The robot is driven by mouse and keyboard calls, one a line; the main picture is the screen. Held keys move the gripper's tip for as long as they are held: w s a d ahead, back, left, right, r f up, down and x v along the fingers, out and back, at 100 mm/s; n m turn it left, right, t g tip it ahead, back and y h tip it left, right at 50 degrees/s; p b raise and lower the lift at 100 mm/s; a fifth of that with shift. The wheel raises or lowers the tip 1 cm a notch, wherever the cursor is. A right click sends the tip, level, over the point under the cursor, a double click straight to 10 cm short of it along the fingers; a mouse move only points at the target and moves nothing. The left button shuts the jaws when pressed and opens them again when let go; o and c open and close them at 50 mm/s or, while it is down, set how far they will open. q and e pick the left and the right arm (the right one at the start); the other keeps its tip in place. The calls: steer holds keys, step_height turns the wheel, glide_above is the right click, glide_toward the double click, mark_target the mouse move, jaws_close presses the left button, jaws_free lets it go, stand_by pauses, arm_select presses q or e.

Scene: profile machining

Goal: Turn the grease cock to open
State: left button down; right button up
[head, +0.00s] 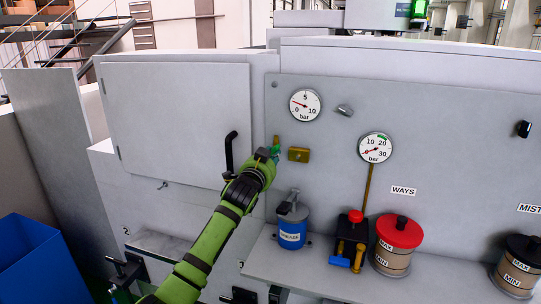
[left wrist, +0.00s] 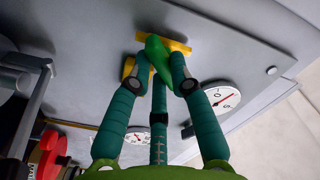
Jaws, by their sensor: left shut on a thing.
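The grease cock has a green lever (head: 275,150) on a brass body (head: 276,140) fixed to the grey panel. My left gripper (head: 268,157) is at the cock and hides much of it. In the left wrist view, the green lever (left wrist: 157,52) is between the closed fingertips, and the yellow body (left wrist: 182,47) shows behind it. The lever looks slanted there. My left gripper is shut on it. My right gripper is not in view.
A brass block (head: 299,155) sits just right of the cock. A black door handle (head: 231,150) is close on the left. Below are a blue grease pot (head: 292,235), a black pump unit (head: 351,240) and a red-lidded reservoir (head: 398,245). Two gauges (head: 305,105) are above.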

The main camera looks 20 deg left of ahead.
arm_select(q)
steer(key=shift+r, duration=0.6)
steer(key=n, duration=0.4)
steer(key=shift+r+n+p, duration=0.1)
steer(key=shift+n+p, duration=0.2)
steer(key=n+p, duration=0.1)
steer(key=n, duration=0.2)
steer(key=shift+d+r+n, duration=0.1)
steer(key=shift+r+n, duration=0.05)
steer(key=shift+n, duration=0.25)
steer(key=c, duration=1.2)
jaws_free()
steer(key=shift+o, duration=0.2)
steer(key=shift+s+f, duration=0.1)
steer(key=shift+f, duration=0.15)
steer(key=shift+f, duration=0.1)
